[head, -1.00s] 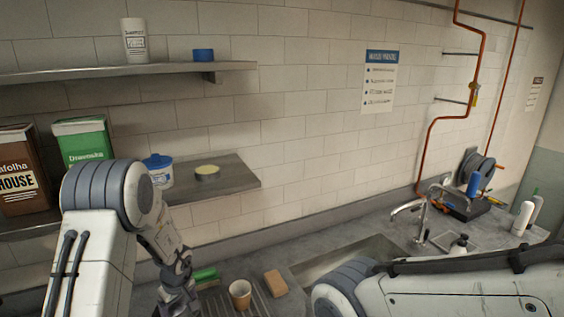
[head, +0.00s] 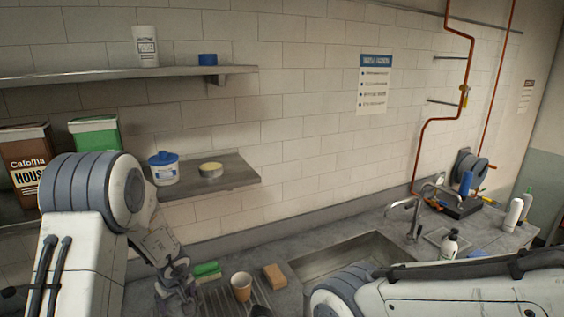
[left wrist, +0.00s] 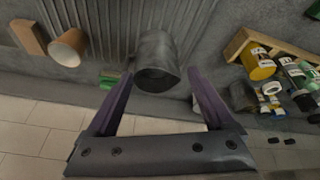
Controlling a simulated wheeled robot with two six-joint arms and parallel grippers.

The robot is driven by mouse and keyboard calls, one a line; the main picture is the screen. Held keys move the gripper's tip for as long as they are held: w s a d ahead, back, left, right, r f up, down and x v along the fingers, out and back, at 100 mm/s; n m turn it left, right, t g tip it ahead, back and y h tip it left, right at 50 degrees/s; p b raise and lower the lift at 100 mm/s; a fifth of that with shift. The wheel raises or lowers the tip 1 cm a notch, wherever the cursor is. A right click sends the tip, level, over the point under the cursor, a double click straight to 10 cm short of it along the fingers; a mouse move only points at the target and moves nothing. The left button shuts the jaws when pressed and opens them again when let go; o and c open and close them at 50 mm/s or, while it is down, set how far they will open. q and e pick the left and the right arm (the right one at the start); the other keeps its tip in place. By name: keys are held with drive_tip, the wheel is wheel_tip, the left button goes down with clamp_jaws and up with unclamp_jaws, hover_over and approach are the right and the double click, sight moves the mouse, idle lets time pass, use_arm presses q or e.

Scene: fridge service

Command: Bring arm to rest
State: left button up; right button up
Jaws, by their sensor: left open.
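My left gripper (head: 176,295) is low at the left of the head view, above the counter by the drainboard. In the left wrist view its two purple-grey fingers (left wrist: 161,78) are spread apart. A dark grey rounded vessel (left wrist: 156,62) shows in the gap between and beyond the fingertips; I see no finger pressed on it. My right arm (head: 450,290) lies across the lower right of the head view, and its gripper is out of sight.
A tan cup (head: 241,287), a sponge (head: 274,276) and a green brush (head: 206,269) are on the counter near my left gripper. The sink (head: 345,256) lies right of them. Shelves (head: 225,176) hold boxes and tubs. A wooden rack (left wrist: 262,42) holds several jars.

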use_arm(q)
drive_tip(key=s+d+r+m+t+h, duration=0.25)
drive_tip(key=d+r+m, duration=0.25)
drive_tip(key=d+r, duration=0.3)
drive_tip(key=s+d+r+m+g, duration=0.2)
drive_tip(key=s+m+g, duration=0.15)
drive_tip(key=s, duration=1.15)
drive_tip(key=s+d+f+m+g+b, duration=0.2)
drive_tip(key=s+d+f+m+b, duration=0.5)
drive_tip(key=s+d+f+b, duration=0.3)
drive_tip(key=s+d+h+b, duration=0.1)
drive_tip(key=s+d+b, duration=0.2)
drive_tip(key=b, duration=0.2)
drive_tip(key=shift+s+m, duration=0.35)
drive_tip(key=shift+d, duration=0.1)
